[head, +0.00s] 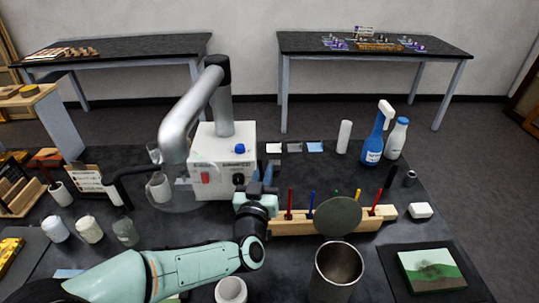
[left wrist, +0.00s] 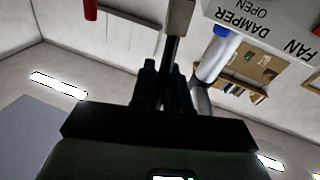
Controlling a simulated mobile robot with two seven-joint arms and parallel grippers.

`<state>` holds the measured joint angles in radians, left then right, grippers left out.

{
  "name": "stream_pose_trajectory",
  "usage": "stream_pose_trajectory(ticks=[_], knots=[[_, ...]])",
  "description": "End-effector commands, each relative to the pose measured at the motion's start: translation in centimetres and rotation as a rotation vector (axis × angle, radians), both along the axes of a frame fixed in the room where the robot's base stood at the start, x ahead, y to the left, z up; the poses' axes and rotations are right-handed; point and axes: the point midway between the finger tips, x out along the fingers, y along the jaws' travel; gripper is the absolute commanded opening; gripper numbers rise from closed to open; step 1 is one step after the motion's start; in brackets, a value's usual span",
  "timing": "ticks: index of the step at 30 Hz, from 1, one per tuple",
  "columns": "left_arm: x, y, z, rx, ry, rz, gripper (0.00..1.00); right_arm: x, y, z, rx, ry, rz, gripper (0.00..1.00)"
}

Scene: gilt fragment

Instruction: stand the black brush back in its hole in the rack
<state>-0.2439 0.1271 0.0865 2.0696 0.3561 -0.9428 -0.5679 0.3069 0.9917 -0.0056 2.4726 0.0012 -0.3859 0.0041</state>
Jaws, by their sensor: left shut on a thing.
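The wooden rack (head: 283,229) lies on the dark table, with several coloured brushes standing in it. My left gripper (head: 264,177) is by the rack's left end, beside a red brush (head: 290,203). In the left wrist view, its black fingers (left wrist: 163,82) are shut on a thin dark handle, which I take to be the black brush (left wrist: 173,52). A paler block-like part (left wrist: 179,17) shows at its far end. The held brush is hard to make out in the head view. The empty hole cannot be seen. My right gripper is not in view.
A grey round disc (head: 338,216) hides part of the rack's front, with a metal cup (head: 335,272) nearer. The white fume box (head: 222,150) is behind my gripper.

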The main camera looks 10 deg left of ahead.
Motion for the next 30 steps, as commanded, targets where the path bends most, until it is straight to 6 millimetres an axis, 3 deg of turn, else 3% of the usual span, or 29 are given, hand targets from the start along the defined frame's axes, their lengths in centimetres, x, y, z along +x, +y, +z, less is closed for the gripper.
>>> stream_pose_trajectory(ticks=[11,30], knots=[[0.0,0.0,-1.3,0.004,-0.001,-0.001,0.00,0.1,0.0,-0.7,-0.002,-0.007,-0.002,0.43],[0.0,0.0,-7.5,0.003,-0.002,-0.001,0.00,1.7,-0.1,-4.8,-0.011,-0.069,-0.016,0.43]])
